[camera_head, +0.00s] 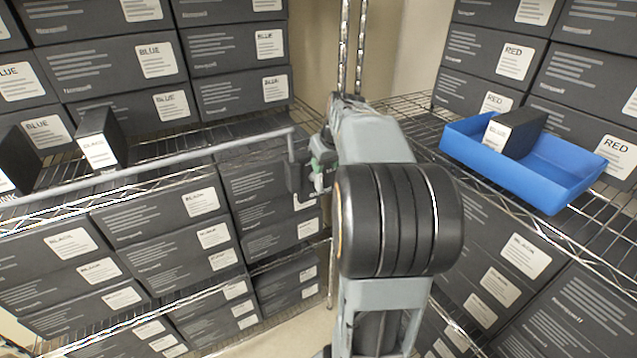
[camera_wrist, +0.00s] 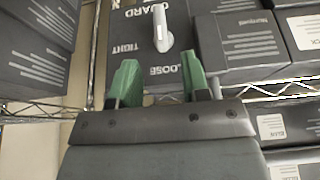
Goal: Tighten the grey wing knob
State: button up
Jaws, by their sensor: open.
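The grey wing knob (camera_wrist: 160,28) shows in the wrist view on a dark panel (camera_wrist: 134,45) lettered GUARD, TIGHT and LOOSE. Its long wing stands nearly upright in the picture, not lying towards either word. My gripper (camera_wrist: 158,62) is open, its two green fingers apart below the knob in the picture. Nothing is between the fingers, and they appear clear of the knob. In the head view, my gripper (camera_head: 318,172) is small and partly hidden behind my arm, close to the dark panel (camera_head: 298,174). The knob cannot be made out there.
A grey rail (camera_head: 180,160) runs along the left shelf to the panel. Wire shelves hold dark boxes labelled BLUE (camera_head: 155,58), BLACK and RED (camera_head: 514,60). A blue tray (camera_head: 565,185) with a dark box (camera_head: 515,130) stands on the right shelf. A chrome post (camera_head: 343,45) stands behind my arm.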

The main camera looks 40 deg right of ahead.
aim_at(319, 182)
jog(key=x, duration=0.9)
jog(key=shift+f, duration=0.3)
grip_shut()
